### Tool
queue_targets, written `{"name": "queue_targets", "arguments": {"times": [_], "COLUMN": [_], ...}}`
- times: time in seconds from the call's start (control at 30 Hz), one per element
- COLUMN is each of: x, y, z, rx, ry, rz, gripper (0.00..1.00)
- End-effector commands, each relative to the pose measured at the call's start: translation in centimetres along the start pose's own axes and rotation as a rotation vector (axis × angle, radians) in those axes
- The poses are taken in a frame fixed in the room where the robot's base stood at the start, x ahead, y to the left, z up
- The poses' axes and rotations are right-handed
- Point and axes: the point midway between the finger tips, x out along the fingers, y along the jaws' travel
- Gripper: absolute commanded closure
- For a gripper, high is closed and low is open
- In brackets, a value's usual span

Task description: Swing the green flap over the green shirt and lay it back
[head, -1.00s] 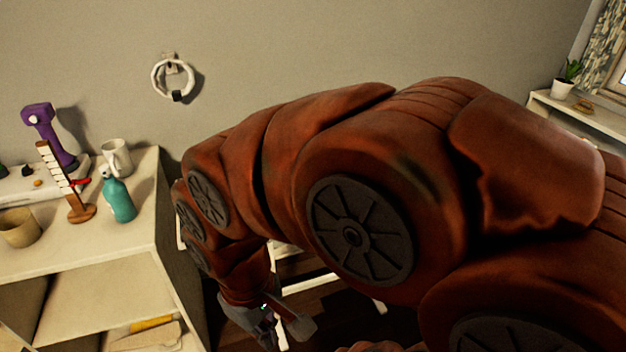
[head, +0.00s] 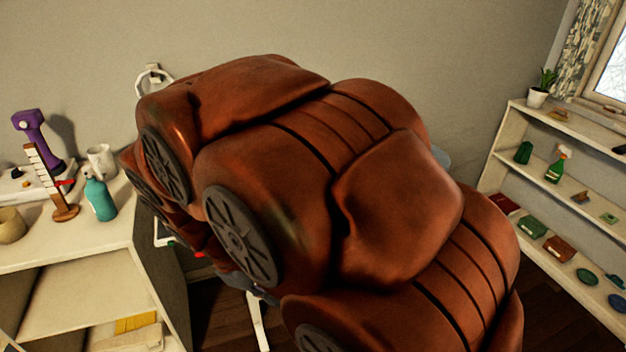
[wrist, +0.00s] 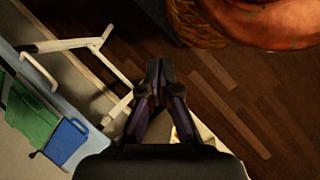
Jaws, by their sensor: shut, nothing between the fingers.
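In the wrist view my gripper (wrist: 157,75) is shut with nothing between its fingers, above the dark wooden floor. A green piece (wrist: 33,118) lies at the left of that view, apart from the gripper, next to a blue piece (wrist: 67,142). I cannot tell whether the green piece is the flap or the shirt. In the head view my arm hides most of the middle, and neither shirt nor flap can be made out there.
A pale frame with a rod (wrist: 75,45) lies between gripper and green piece. In the head view, a desk (head: 100,225) with a teal bottle (head: 100,198) stands left and a loaded shelf (head: 505,160) stands right. Bare floor (wrist: 225,95) shows right of the gripper.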

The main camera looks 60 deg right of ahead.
Motion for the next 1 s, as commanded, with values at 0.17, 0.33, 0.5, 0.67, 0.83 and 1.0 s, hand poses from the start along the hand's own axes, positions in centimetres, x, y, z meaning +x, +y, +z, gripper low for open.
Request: {"name": "queue_targets", "arguments": {"times": [0.17, 0.33, 0.5, 0.67, 0.83, 1.0], "x": [0.5, 0.6, 0.7, 0.9, 1.7, 3.0], "y": [5.7, 10.2, 14.1, 17.8, 22.0, 25.6], "z": [-1.1, -3.1, -5.6, -7.9, -10.3, -12.8], "rx": [-0.093, -0.198, -0.313, -0.426, -0.557, -0.694], "ry": [-0.091, -0.195, -0.31, -0.419, -0.53, -0.637], "rz": [0.094, 0.189, 0.275, 0.343, 0.403, 0.447], "gripper": [1.0, 1.0, 1.0, 1.0, 1.0, 1.0]}}
